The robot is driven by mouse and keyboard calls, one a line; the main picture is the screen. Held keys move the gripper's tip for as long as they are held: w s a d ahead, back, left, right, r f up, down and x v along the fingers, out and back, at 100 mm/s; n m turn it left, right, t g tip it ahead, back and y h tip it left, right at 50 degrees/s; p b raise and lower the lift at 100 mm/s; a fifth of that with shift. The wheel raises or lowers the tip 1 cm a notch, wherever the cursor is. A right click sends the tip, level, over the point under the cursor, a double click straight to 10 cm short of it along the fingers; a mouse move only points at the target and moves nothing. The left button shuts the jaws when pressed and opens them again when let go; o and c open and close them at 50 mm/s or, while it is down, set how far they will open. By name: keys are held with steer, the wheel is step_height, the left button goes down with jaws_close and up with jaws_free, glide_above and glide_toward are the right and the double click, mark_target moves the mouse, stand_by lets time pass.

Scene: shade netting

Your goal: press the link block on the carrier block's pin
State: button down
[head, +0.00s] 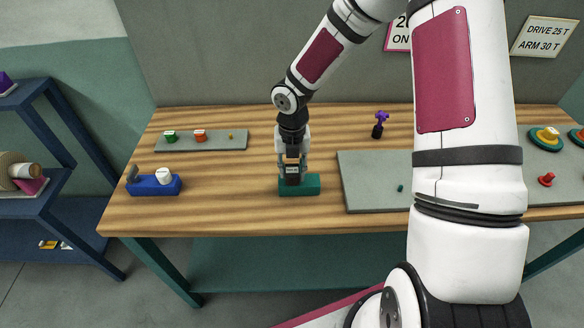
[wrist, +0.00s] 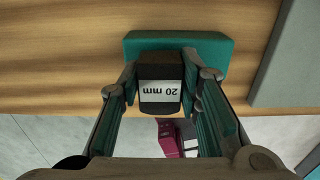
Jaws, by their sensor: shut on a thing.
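My gripper (head: 292,174) points down over the middle of the table and is shut on the dark link block with a white "20 mm" label (head: 292,181). In the wrist view the link block (wrist: 160,72) sits between the two fingers (wrist: 161,86). The teal block (head: 312,186), apparently the carrier block, lies flat on the table right at the held block. It also shows in the wrist view (wrist: 215,50), behind the held block. Its pin is hidden, and I cannot tell whether the link block is seated or just above it.
A blue block with a white knob (head: 153,186) stands at the left. A grey strip with small parts (head: 215,142) lies behind it. A grey mat (head: 370,180) lies to the right, partly behind my arm.

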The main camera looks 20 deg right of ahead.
mark_target(292, 169)
steer(key=shift+f+b, duration=0.3)
steer(key=shift+f, duration=0.5)
steer(key=c, duration=1.1)
jaws_free()
steer(key=shift+r, duration=0.1)
step_height(292, 169, up, 12)
steer(key=shift+f, duration=0.1)
